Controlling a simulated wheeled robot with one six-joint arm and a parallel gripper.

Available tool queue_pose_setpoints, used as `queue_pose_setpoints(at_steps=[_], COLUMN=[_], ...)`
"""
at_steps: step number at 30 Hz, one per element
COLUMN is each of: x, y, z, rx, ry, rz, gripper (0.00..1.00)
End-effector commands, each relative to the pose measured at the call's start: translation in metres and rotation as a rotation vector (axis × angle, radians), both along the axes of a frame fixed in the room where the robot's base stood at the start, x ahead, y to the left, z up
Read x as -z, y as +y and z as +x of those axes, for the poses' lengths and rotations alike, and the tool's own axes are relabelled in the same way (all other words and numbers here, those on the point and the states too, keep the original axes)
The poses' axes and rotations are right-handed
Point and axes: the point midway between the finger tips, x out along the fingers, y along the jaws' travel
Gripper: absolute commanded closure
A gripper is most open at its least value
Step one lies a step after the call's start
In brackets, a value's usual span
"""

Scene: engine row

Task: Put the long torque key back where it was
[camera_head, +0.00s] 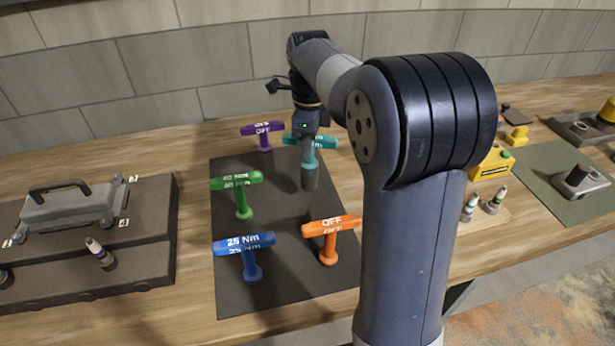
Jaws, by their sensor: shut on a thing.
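Several T-handled torque keys stand upright on a dark mat (285,278). A teal key (322,142) is at the mat's far right, its lettering partly hidden. My gripper (307,137) is over it from above, shut on its handle; the fingertips are hard to make out. A purple key (263,129) reads OFF, a green key (242,190) 40 Nm, a blue key (247,255) 25 Nm, and an orange key (331,240) OFF.
A dark case (150,250) with a grey handled part (70,208) is at the left. Right of my arm are small bottles (495,200), a yellow box (492,165) and a green mat (545,165). The dark mat's middle is bare. A tiled wall stands behind.

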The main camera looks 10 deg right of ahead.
Motion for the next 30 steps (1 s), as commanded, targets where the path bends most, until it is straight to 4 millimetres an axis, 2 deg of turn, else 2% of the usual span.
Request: queue_pose_setpoints(at_steps=[3, 8, 15, 28, 29, 30], x=[0.018, 0.032, 0.062, 0.07, 0.071, 0.07], y=[0.0, 0.0, 0.0, 0.0, 0.0, 0.0], z=[0.0, 0.001, 0.0, 0.0, 0.0, 0.0], rx=[0.0, 0.0, 0.0, 0.0, 0.0, 0.0], ry=[0.0, -0.001, -0.001, -0.002, -0.001, -0.001], rz=[0.0, 0.0, 0.0, 0.0, 0.0, 0.0], gripper=[1.0, 1.0, 1.0, 1.0, 0.78, 0.75])
